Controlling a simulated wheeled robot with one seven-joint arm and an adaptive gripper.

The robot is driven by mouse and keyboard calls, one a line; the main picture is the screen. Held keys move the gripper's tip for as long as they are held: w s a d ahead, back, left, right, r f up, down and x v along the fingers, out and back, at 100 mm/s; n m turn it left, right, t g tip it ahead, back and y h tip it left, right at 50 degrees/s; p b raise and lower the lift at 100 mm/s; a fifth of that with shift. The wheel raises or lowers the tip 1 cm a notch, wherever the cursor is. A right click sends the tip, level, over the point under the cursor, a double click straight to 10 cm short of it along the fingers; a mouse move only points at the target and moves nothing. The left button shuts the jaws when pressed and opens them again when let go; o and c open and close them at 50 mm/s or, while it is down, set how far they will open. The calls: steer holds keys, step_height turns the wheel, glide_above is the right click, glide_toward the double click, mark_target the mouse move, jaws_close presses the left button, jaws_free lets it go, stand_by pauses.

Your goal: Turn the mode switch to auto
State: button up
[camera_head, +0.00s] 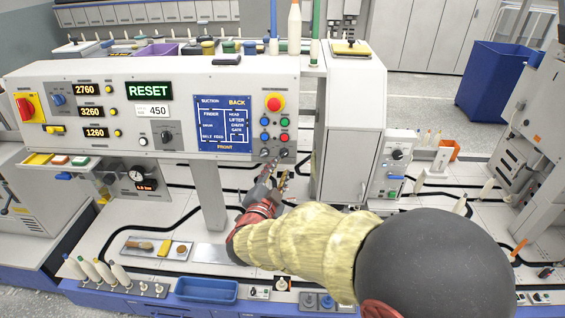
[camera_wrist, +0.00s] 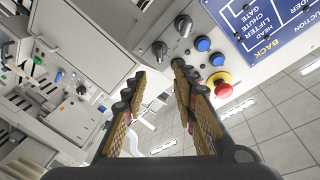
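Two small dark rotary switches sit side by side at the bottom of the button group on the upright panel: the left one (camera_head: 265,152) and the right one (camera_head: 283,153). In the wrist view the right switch (camera_wrist: 159,49) lies just beyond the gap between my fingertips, and the left switch (camera_wrist: 184,26) is further up. I cannot read their labels or tell which is the mode switch. My gripper (camera_head: 275,174) is just below the panel's lower edge. In the wrist view its fingers (camera_wrist: 158,76) are apart with nothing between them.
A red emergency stop (camera_head: 275,103) and blue buttons (camera_head: 264,122) are above the switches. Another black knob (camera_head: 167,132) is left on the panel. A side box (camera_head: 390,172) with its own knob stands to the right. A blue tray (camera_head: 206,290) lies at the front.

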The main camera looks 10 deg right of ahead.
steer(key=shift+v, duration=1.55)
